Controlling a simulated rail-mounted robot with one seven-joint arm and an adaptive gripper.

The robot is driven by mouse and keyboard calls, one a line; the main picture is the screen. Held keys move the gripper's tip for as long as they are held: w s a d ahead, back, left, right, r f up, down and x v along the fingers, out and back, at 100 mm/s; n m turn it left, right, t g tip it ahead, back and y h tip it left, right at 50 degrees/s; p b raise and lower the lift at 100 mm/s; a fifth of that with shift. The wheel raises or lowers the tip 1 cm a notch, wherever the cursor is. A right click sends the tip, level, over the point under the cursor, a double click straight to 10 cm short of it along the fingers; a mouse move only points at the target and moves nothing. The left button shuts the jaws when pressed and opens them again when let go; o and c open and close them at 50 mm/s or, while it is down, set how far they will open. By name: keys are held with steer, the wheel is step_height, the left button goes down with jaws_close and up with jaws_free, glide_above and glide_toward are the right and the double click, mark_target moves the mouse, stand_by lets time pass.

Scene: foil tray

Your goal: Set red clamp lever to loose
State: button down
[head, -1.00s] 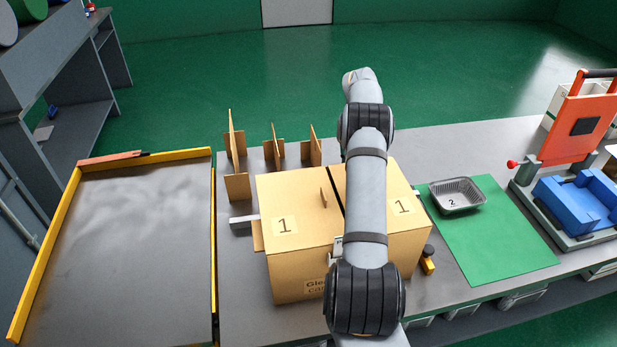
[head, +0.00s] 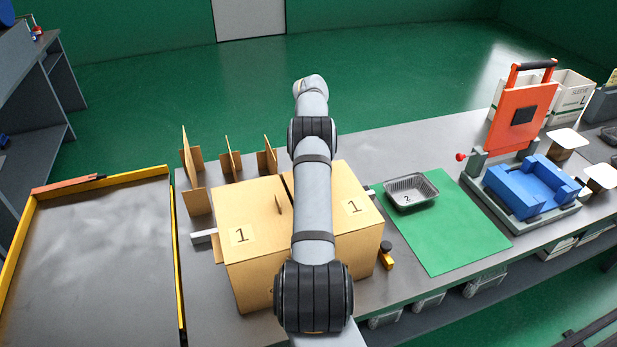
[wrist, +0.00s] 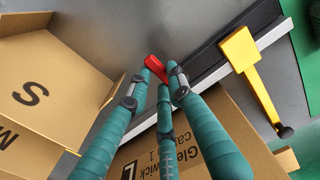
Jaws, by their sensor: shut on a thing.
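The red clamp lever (wrist: 155,67) shows in the wrist view as a short red piece near a dark bar with a pale edge. My gripper (wrist: 163,76) has teal fingers that close in around it, and it is shut on the lever. The fingertips hide part of the lever and its pivot, so I cannot tell its exact setting. In the head view my arm hides the red lever, and my gripper does not show.
A yellow lever with a black knob (wrist: 240,52) lies right of my fingers. Cardboard cartons (head: 255,262) stand close by on the bench. Right of them are a green mat (head: 440,240), a foil tray (head: 424,201) and an orange-and-blue press (head: 518,120).

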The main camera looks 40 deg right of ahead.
steer(key=c, duration=1.5)
jaws_free()
steer(key=shift+c, duration=0.2)
step_height(320, 180, up, 8)
steer(key=shift+f, duration=0.2)
steer(key=shift+f, duration=0.15)
